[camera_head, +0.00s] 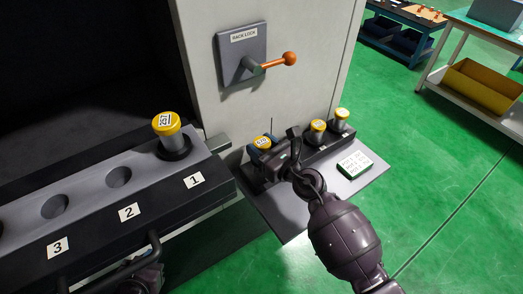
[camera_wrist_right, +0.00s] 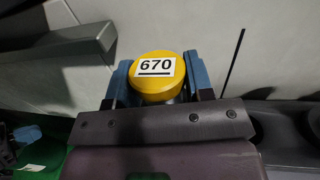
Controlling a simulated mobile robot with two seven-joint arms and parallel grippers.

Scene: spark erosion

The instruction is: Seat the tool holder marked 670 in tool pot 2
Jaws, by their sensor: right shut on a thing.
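The tool holder marked 670 (camera_wrist_right: 158,76) has a yellow cap with a white label, which faces the right wrist camera. My right gripper (camera_wrist_right: 158,85) is shut on it, with blue fingers on both sides. In the head view the holder's yellow cap (camera_head: 262,142) shows behind the right gripper (camera_head: 266,154), over the left end of the side shelf's black rack. Its lower part is hidden, so I cannot tell whether it is clear of the rack. Tool pot 2 (camera_head: 118,177) is an empty round hole behind the label 2.
Another yellow-capped holder (camera_head: 166,124) stands in pot 1. Pot 3 (camera_head: 54,206) is empty. A rack lock lever (camera_head: 289,59) sticks out from the wall panel above.

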